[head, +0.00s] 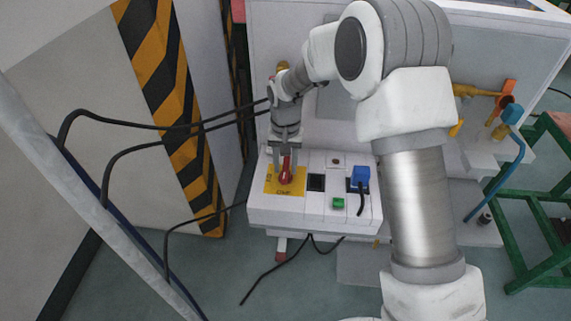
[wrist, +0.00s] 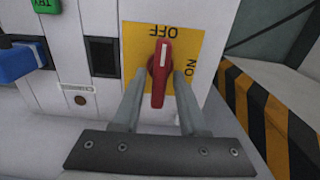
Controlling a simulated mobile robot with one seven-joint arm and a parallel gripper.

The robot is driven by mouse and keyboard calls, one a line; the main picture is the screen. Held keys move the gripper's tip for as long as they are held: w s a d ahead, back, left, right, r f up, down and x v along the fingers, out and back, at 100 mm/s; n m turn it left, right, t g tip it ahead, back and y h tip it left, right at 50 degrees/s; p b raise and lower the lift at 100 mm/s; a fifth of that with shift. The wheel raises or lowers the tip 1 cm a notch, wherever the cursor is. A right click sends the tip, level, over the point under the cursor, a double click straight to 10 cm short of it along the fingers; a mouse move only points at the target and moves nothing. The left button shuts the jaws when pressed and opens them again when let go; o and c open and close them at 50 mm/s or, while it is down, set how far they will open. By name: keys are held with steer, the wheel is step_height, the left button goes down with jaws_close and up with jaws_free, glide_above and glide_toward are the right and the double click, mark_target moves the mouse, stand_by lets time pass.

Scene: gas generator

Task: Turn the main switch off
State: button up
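The main switch is a red rotary knob (wrist: 159,72) on a yellow plate (wrist: 190,42) marked OFF and ON. In the wrist view its white line points up toward the OFF mark, and ON is at the right. The knob also shows in the head view (head: 286,173) on the white control panel. My gripper (wrist: 160,78) has one finger on each side of the knob, with narrow gaps visible, so it looks open around it. In the head view my gripper (head: 286,158) points down at the switch, its fingertips close to the plate.
Beside the switch are a black socket (head: 316,183), a green button (head: 338,203) and a blue plug (head: 360,176) with a black cable. A striped post (head: 175,100) and hanging black cables stand left. A green frame (head: 540,220) is at right.

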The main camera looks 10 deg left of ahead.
steer(key=shift+o, duration=0.4)
step_height(320, 180, up, 17)
steer(key=p, duration=0.4)
steer(key=shift+r, duration=0.2)
steer(key=s+d+r+t+p, duration=0.1)
steer(key=s+d+r+p, duration=0.2)
steer(key=s+d+r, duration=0.35)
steer(key=s+d+r+t+p, duration=0.25)
steer(key=d+r, duration=0.45)
steer(key=r, duration=0.4)
steer(key=s+d+r+t+p, duration=0.1)
steer(key=s+d+r+p, duration=0.1)
steer(key=s+d, duration=0.3)
steer(key=s+d+r+t+p, duration=0.1)
steer(key=s+d+r+p, duration=0.2)
steer(key=s, duration=0.8)
steer(key=shift+d+r+m+p, duration=0.35)
steer(key=shift+d+p, duration=0.4)
steer(key=shift+d, duration=0.15)
